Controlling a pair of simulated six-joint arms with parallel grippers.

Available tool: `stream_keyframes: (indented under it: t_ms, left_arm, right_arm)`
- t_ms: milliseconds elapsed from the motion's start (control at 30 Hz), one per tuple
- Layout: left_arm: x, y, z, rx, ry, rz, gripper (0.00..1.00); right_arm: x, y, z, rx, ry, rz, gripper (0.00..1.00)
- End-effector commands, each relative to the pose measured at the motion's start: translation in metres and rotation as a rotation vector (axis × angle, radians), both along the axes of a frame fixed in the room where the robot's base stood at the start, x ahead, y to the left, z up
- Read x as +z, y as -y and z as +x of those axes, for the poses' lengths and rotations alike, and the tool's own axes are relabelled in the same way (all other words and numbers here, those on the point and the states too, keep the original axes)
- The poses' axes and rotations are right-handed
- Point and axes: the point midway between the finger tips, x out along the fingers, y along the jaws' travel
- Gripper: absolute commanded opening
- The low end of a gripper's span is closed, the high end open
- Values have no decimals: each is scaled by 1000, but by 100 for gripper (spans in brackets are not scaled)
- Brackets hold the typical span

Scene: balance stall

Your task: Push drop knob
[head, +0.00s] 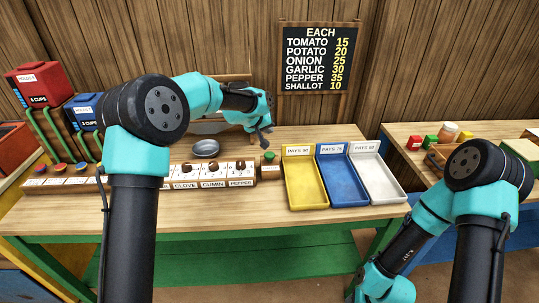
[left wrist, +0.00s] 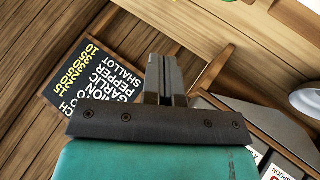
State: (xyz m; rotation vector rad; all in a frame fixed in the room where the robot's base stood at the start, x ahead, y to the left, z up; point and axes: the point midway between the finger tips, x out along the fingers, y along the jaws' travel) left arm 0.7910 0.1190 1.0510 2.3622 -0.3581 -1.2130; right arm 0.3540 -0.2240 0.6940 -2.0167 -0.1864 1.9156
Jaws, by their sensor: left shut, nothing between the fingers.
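A green knob (head: 269,155) stands on a small labelled block at the right end of the row of spice boxes; its label is too small to read. My left gripper (head: 265,142) hangs above the counter, close to the green knob and a little above it in the picture. Its fingers are shut and empty; they also show in the left wrist view (left wrist: 166,80), pointing toward the wooden wall, and the knob does not show there. The fingers of my right gripper lie outside the head view, at the bottom right.
Yellow (head: 303,183), blue (head: 340,178) and white (head: 379,180) trays stand right of the knob. A grey dish (head: 205,147) sits behind the spice boxes (head: 213,181). A price board (head: 318,57) hangs on the back wall. Red (head: 38,86) and blue (head: 85,109) dispensers stand at left.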

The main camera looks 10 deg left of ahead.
Motion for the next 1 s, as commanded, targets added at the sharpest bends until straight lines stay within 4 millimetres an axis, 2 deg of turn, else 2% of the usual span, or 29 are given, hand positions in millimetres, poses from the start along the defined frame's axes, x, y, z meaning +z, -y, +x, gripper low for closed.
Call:
stream_keyframes:
  t_ms: [600, 800, 1000]
  left_arm:
    - [-68, 0, 0, 0, -1, 1, 0]
    - [-77, 0, 0, 1, 1, 0, 0]
    - [-78, 0, 0, 0, 1, 1, 0]
  right_arm:
    - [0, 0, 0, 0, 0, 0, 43]
    - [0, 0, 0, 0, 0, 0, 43]
    - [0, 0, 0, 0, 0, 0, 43]
